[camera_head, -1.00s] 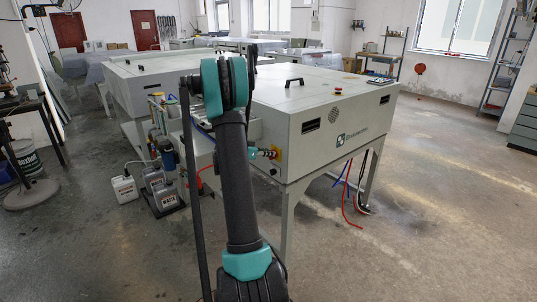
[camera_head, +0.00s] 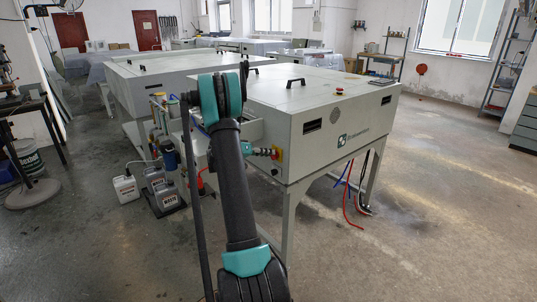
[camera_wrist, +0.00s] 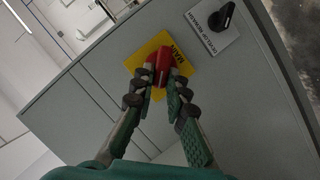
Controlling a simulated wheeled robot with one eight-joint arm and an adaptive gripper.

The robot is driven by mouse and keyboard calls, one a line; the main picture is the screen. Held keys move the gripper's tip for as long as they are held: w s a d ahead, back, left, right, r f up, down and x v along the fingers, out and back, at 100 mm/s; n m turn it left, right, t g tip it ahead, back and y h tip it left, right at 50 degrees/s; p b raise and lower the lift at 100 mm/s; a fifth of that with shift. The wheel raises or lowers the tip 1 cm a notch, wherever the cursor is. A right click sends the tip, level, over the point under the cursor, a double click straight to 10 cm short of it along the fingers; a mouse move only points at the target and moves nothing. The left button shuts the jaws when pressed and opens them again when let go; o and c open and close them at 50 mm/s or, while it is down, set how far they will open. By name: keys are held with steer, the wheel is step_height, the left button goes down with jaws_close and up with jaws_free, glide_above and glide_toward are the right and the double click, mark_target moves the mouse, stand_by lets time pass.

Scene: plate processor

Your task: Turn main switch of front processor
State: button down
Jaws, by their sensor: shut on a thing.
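The main switch is a red knob (camera_wrist: 163,60) on a yellow plate (camera_wrist: 182,66) marked MAIN, in the wrist view. My gripper (camera_wrist: 159,78) has its two fingers on either side of the red knob, shut on it. The fingers cover parts of the knob and plate. The knob's exact angle is hard to tell there.
A black rotary switch (camera_wrist: 222,17) on a pale labelled plate sits beside the main switch. Grey canisters (camera_head: 165,195) and a white canister (camera_head: 126,188) stand on the floor at left. Another processor (camera_head: 145,85) stands behind. Open floor lies at the right.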

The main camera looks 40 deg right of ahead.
steer(key=shift+w+d+f+n+g+h, duration=0.1)
steer(key=shift+f+n+g+h, duration=0.3)
steer(key=shift+n, duration=0.9)
steer(key=shift+w+f+n+g+h, duration=0.1)
steer(key=shift+n+g+h, duration=0.5)
steer(key=shift+n, duration=0.7)
steer(key=shift+w+d+f+n+g+h, duration=0.15)
steer(key=shift+n+g+h, duration=0.3)
steer(key=shift+n, duration=0.85)
steer(key=shift+a, duration=0.1)
steer(key=c, duration=1.5)
jaws_free()
steer(key=shift+s, duration=0.1)
steer(key=shift+c, duration=0.2)
steer(key=shift+f, duration=0.1)
steer(key=v, duration=1.2)
